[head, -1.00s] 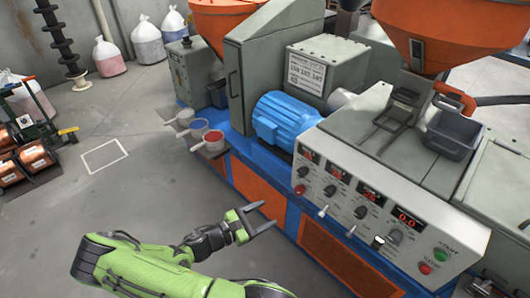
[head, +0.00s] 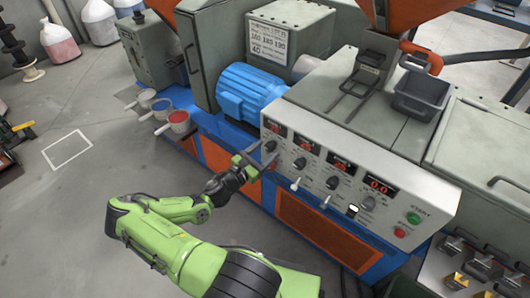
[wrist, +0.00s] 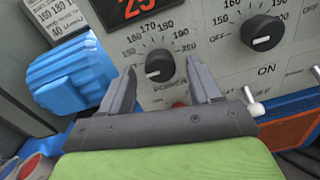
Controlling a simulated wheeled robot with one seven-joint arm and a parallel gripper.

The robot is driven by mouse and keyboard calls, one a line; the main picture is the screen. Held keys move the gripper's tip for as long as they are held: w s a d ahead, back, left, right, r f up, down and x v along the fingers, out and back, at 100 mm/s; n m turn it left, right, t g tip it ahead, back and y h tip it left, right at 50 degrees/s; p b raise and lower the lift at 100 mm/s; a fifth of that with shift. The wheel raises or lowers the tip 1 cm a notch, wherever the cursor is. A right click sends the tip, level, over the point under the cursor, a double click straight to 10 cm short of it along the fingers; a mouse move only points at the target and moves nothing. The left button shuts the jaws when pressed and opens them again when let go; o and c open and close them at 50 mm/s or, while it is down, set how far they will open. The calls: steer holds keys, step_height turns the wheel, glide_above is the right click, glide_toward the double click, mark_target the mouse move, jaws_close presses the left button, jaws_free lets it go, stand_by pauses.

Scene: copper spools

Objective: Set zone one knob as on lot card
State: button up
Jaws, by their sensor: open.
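The zone one knob (head: 271,146) is the leftmost black dial on the white control panel (head: 300,115). In the wrist view the knob (wrist: 160,65) shows between and beyond my fingertips, with a printed scale around it. I cannot surely read its pointer. A red display (wrist: 135,8) above it seems to read 25. My gripper (head: 257,158) is open and empty in front of the panel's left end, its jaws facing the knob and apparently apart from it. The lot card (head: 268,38) is on the grey housing above the motor; its small figures are hard to read surely.
A second knob (wrist: 262,32) is close on the right, with more dials beyond. A toggle lever (wrist: 252,104) stands below, near my right finger. The blue motor (head: 248,92) is left of the panel. Three small pots (head: 163,108) sit on a side shelf.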

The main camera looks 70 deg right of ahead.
steer(key=shift+s+d, duration=0.2)
steer(key=shift+d, duration=0.1)
steer(key=shift+c, duration=0.2)
steer(key=c, duration=1)
steer(key=shift+m, duration=0.3)
steer(key=m, duration=1.1)
steer(key=shift+b, duration=0.4)
